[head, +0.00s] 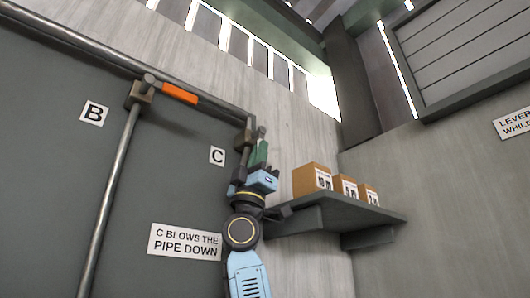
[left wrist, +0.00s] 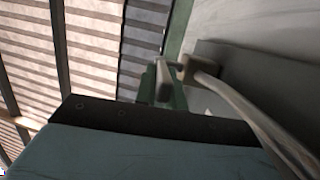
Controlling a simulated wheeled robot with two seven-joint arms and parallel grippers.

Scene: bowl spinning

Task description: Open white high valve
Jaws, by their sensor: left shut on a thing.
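The high valve by label C shows in the head view as a pale grey handle (head: 261,132) beside the pipe's bracket (head: 246,137). My left gripper (head: 260,150), with green fingers, reaches up from below and is shut on this handle. In the left wrist view, a pale handle (left wrist: 163,82) stands at the green fingers (left wrist: 178,98), beside a pipe fitting (left wrist: 188,68). The fingers hide part of the handle. My right gripper is in neither view.
An orange handle (head: 180,93) sits at the pipe junction near label B (head: 94,113). A sign (head: 185,242) reads "C blows the pipe down". Just right of my left arm, a shelf (head: 345,215) holds three boxes (head: 312,179). The grey panel (head: 50,180) lies at the left.

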